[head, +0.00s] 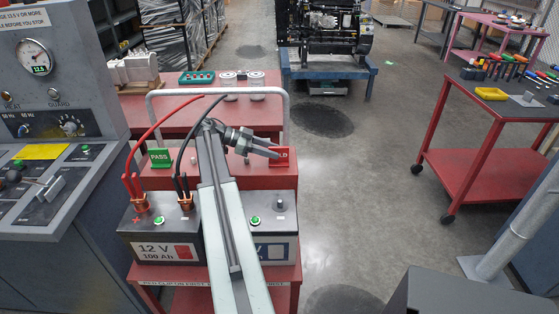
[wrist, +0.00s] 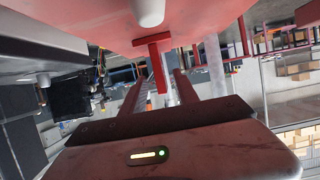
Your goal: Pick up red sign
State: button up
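The red sign (head: 284,157), with white letters partly covered by my gripper, stands upright at the right end of the red cart's raised shelf. My gripper (head: 277,149) reaches it from the left, its fingers at the sign's upper left. In the wrist view the sign (wrist: 158,68) appears edge-on as a thin red T, between the tips of my gripper (wrist: 162,80). The fingers are apart, with gaps visible beside the sign; I see no clear grip on it. A green PASS sign (head: 160,158) stands at the shelf's left end.
Two batteries, the left one (head: 160,247) with red and black cables, sit on the cart below my arm. A grey tube handle (head: 220,92) arches behind the signs. A control console (head: 50,130) stands left. Open floor lies to the right, before a red tool cart (head: 470,175).

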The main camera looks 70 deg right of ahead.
aim_at(286, 161)
jog(key=b+x, duration=0.1)
jog(key=x, duration=0.5)
jog(key=shift+d+r+b, duration=0.1)
jog(key=shift+r+b, duration=0.05)
jog(key=shift+b, duration=0.2)
jog(key=shift+w, duration=0.1)
grip_shut()
